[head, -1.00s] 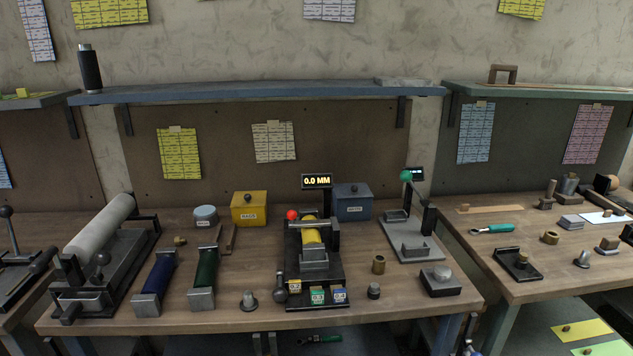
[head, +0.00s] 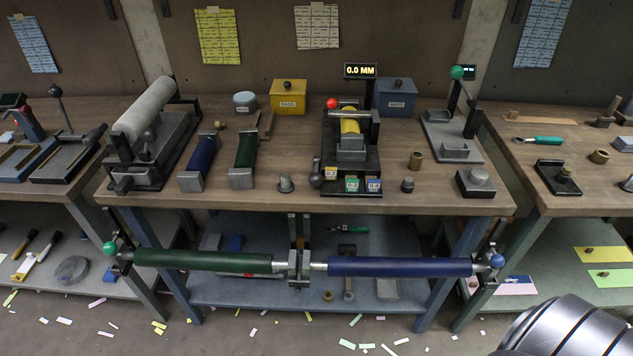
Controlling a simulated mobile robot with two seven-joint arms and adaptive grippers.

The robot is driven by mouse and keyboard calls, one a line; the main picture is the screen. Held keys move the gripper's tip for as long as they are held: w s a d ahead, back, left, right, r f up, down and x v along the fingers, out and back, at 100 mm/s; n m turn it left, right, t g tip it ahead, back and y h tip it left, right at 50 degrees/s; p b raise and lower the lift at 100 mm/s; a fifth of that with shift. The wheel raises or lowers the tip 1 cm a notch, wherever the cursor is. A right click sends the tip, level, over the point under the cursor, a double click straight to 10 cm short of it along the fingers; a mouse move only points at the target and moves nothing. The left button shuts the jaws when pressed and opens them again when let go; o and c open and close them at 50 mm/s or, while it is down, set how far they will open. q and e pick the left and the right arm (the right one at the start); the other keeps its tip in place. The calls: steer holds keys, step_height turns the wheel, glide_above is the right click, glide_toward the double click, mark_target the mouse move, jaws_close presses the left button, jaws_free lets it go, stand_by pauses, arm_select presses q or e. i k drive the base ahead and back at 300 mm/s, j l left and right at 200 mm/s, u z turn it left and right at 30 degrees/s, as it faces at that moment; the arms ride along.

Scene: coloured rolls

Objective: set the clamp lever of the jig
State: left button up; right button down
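I cannot tell for certain which fixture is the jig. A grey stand (head: 452,139) at the back right of the bench has an upright dark lever with a green ball (head: 456,72). The central fixture (head: 351,165) has a red ball (head: 333,103), a yellow roll (head: 350,126) and a display reading 0.0 MM (head: 374,71). A long bar in front of the bench carries a green roll (head: 204,261) and a blue roll (head: 400,267), with a green ball (head: 110,248) and a blue ball (head: 498,260) at its ends. Neither gripper shows.
A lower shelf (head: 240,290) holds tools. Part of my arm fills the lower right corner. Paper scraps litter the floor.

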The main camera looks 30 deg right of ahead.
mark_target(315, 179)
steer(key=l+u, duration=0.1)
steer(key=l, duration=0.65)
steer(key=k+l, duration=0.15)
steer(key=l, duration=0.6)
steer(key=i+u, duration=0.05)
